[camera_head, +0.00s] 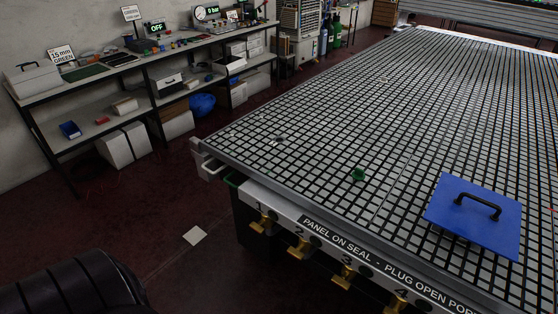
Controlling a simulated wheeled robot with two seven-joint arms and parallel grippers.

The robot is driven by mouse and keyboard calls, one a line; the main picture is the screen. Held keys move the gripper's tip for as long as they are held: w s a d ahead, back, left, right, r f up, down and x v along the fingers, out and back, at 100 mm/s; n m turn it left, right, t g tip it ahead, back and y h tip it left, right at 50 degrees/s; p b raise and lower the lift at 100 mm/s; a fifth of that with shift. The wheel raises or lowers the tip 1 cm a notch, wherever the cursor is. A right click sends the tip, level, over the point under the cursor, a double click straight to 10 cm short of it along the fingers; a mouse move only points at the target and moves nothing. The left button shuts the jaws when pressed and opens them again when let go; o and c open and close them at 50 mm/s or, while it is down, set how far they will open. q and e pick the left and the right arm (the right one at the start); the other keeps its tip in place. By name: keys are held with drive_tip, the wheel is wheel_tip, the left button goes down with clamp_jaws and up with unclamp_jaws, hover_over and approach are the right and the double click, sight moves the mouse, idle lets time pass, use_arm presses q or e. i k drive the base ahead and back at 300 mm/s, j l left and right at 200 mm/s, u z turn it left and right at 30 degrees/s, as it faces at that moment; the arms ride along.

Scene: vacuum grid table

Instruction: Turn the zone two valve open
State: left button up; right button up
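The zone two valve (299,249) is a brass-yellow handle below the number 2 on the light front rail of the grid table (330,130). A dark round knob or port sits beside it. Similar brass handles hang under number 1 (262,225), number 3 (343,277) and number 4 (396,304). The handles look much alike, and I cannot tell whether the zone two valve is open or closed. A black ribbed part of my own arm shows at the bottom left, well apart from the valves. Neither gripper is in view.
A blue panel (455,222) with a black handle lies on the grid at the right. A small green piece (358,175) lies left of it. Cluttered shelves (135,65) line the left wall. The dark red floor before the valves is open, with one pale square (194,236).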

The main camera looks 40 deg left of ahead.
sight(295, 252)
drive_tip(key=i+j+u, duration=0.1)
drive_tip(key=u, duration=0.9)
